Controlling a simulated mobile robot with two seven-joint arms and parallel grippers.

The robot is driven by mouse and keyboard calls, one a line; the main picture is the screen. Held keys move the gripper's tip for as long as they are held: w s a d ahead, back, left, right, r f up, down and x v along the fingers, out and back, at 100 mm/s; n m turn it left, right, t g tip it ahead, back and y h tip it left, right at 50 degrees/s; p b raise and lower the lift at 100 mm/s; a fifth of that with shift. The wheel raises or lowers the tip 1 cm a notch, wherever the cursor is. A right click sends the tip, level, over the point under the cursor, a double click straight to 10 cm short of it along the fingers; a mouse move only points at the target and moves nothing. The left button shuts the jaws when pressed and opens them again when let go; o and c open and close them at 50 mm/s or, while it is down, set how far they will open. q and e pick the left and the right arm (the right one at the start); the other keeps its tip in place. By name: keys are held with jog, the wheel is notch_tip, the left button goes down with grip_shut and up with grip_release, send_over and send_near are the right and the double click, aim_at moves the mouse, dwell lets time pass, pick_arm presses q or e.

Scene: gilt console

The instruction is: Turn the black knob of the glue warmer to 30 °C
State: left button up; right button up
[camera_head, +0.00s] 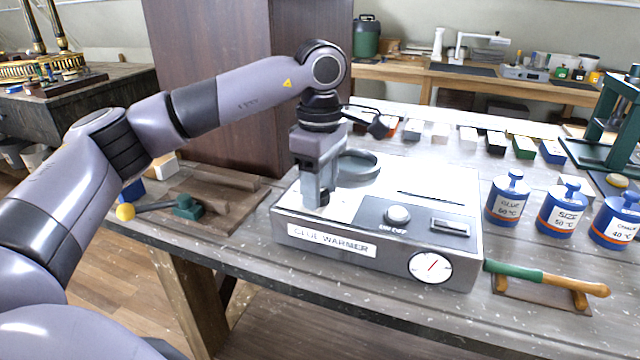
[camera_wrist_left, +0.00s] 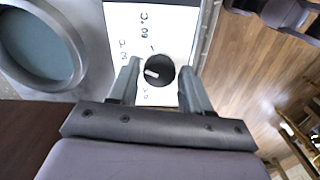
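The glue warmer (camera_head: 347,242) is a pale box on the bench with a dark round well (camera_head: 358,165). Its black knob (camera_wrist_left: 162,68) shows in the left wrist view on a white scale plate (camera_wrist_left: 178,25). The knob's white mark points left in that view, near smaller, partly legible labels; "60 °C" or "80 °C" is printed above. My left gripper (camera_head: 324,195) points down over the warmer's left part and hides the knob in the head view. Its fingers are apart, one on each side of the knob, with gaps showing; contact cannot be told. My right gripper is out of view.
The warmer also has an on/off button (camera_head: 397,214) and a round dial with a red needle (camera_head: 430,267).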

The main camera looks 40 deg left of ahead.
pick_arm(q)
jog(key=c, duration=0.6)
jog(key=shift+c, duration=0.2)
jog(key=shift+n, duration=0.3)
jog(key=n, duration=0.3)
jog(key=shift+n, duration=0.3)
jog(key=n+p, duration=0.1)
jog(key=n, duration=0.3)
jog(key=shift+n, duration=0.3)
jog(key=n, duration=0.4)
jog(key=shift+w+r+n+p, duration=0.1)
jog(key=shift+n+p, duration=0.2)
jog(key=shift+p, duration=0.05)
jog(key=shift+n+p, duration=0.3)
jog(key=shift+n, duration=1.9)
jog(key=shift+a, duration=0.1)
